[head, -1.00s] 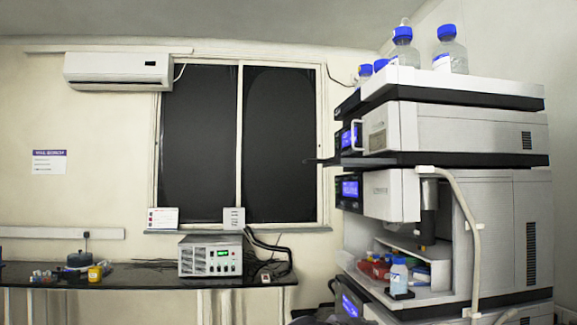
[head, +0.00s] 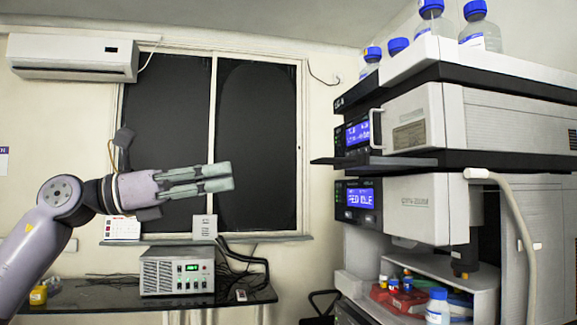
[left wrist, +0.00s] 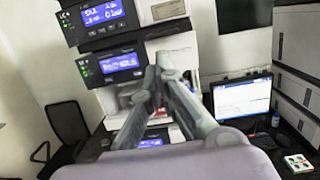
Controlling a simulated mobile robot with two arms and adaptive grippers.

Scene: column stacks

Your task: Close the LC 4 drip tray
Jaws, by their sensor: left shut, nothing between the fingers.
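The stack of LC modules stands on the right in the head view. A thin dark tray (head: 350,161) juts out to the left from its front, between the upper display (head: 365,131) and the lower display (head: 360,195). It looks like the drip tray, pulled out; I cannot read a clear LC 4 label. My left gripper (head: 231,176) is shut and empty, pointing right. In the picture it lies left of the tray's tip, apart from it. In the left wrist view, my shut fingers (left wrist: 158,72) point towards the stack, below the displays. My right gripper is not in view.
Bottles (head: 479,28) with blue caps stand on top of the stack. A pale tube (head: 520,215) runs down its side. Small vials and a bottle (head: 437,306) sit in the lower bay. A power unit (head: 176,272) stands on the black bench. A monitor (left wrist: 240,97) shows in the left wrist view.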

